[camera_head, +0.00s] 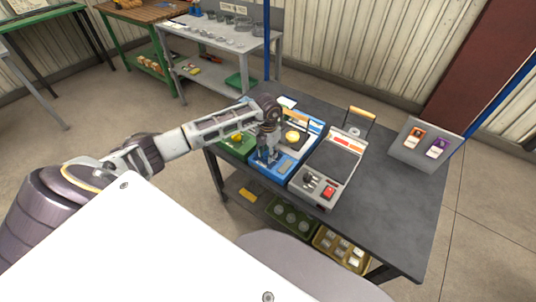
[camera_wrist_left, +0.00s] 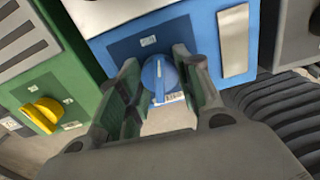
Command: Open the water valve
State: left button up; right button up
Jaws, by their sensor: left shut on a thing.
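A blue round valve knob (camera_wrist_left: 160,78) with a pale pointer line sits on the front of a blue unit (camera_wrist_left: 112,42). In the left wrist view my left gripper (camera_wrist_left: 158,82) has one finger on each side of this knob and is shut on it. In the head view my left gripper (camera_head: 268,152) reaches down to the blue unit (camera_head: 284,168) on the dark table and hides the knob. A yellow knob (camera_wrist_left: 42,114) is on the green unit (camera_wrist_left: 52,82) to the left. My right gripper is not in view.
A grey device (camera_head: 328,168) with a red switch stands right of the blue unit. The dark table (camera_head: 400,205) is clear on its right side, apart from a tilted panel (camera_head: 426,143) at the back. Green and yellow bins (camera_head: 342,250) are on the shelf below.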

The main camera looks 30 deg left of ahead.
pick_arm(q)
jog(key=m+b, duration=0.3)
jog(key=m, duration=0.4)
jog(key=shift+w+a+m+b, duration=0.1)
jog(key=shift+m+b, duration=0.25)
jog(key=shift+m, duration=0.05)
jog(key=m+b, duration=0.2)
jog(key=m, duration=0.2)
jog(key=shift+m, duration=0.3)
jog(key=shift+m+b, duration=0.45)
jog(key=shift+m, duration=0.55)
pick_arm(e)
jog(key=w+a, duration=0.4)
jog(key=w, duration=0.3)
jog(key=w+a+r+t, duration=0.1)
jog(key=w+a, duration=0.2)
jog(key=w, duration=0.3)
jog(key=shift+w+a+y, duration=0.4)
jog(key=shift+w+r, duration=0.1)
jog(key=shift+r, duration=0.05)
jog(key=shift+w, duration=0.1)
pick_arm(q)
jog(key=o, duration=1)
